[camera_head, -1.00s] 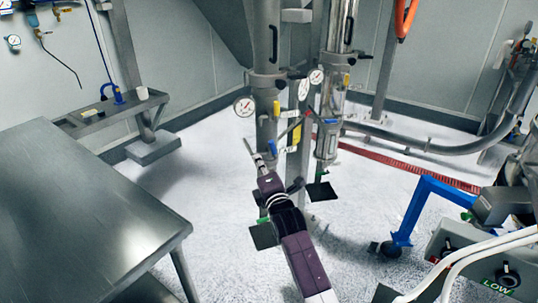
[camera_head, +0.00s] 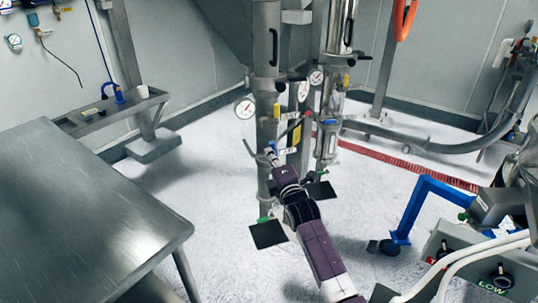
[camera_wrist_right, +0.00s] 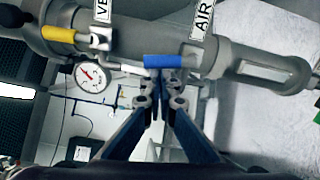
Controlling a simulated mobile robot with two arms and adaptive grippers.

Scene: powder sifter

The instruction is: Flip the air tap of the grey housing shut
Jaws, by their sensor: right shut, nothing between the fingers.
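The grey housing (camera_head: 266,105) is an upright metal cylinder in the middle of the head view and runs across the top of the right wrist view (camera_wrist_right: 135,30). Its air tap has a blue handle (camera_wrist_right: 168,61) beside the AIR label (camera_wrist_right: 202,18). In the wrist view the handle lies roughly along the housing. My right gripper (camera_wrist_right: 165,76) is shut and empty, its fingertips right at the blue handle; I cannot tell whether they touch. In the head view the right gripper (camera_head: 270,152) partly covers the tap. My left gripper is not in view.
A yellow-handled tap (camera_wrist_right: 58,34) and a round gauge (camera_wrist_right: 90,76) sit farther along the housing. A second, shinier column (camera_head: 331,110) stands close to its right. A steel table (camera_head: 85,200) fills the left; open floor lies between it and the housing.

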